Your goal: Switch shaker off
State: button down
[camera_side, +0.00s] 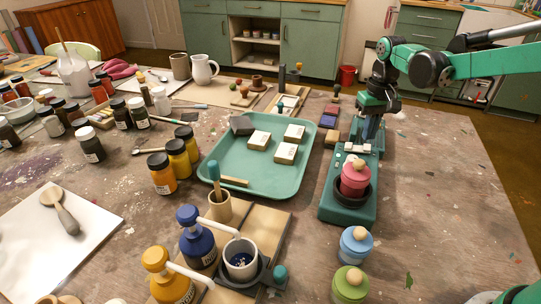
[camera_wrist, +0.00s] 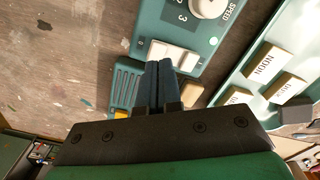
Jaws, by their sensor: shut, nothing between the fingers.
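The shaker (camera_side: 345,208) is a teal machine right of the tray in the side view. A red jar with a wooden knob (camera_side: 355,178) sits in its dark round holder at the near end. In the wrist view its panel (camera_wrist: 168,30) has a white switch (camera_wrist: 184,60), a white speed dial (camera_wrist: 208,6) and printed numbers. My gripper (camera_wrist: 160,66) is shut and empty, its dark fingertips at the edge of the white switch. I cannot tell whether they touch it. The fingertips hide part of the switch, so its position is unclear. In the side view my gripper (camera_side: 369,128) is over the far part of the shaker.
A teal tray (camera_side: 216,154) with labelled blocks lies left of the shaker. A blue lidded jar (camera_side: 355,247) and a green one (camera_side: 350,286) stand in front of it. The table right of the shaker is clear.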

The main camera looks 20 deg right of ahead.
aim_at(365, 147)
jog(key=shift+f, duration=1.2)
dwell(0.7)
jog(key=shift+r, duration=3.5)
jog(key=shift+a+r, duration=0.1)
jog(key=s+a+n+t, duration=0.3)
jog(key=s+a+t, duration=0.4)
jog(key=s, duration=0.6)
jog(key=shift+r, duration=0.4)
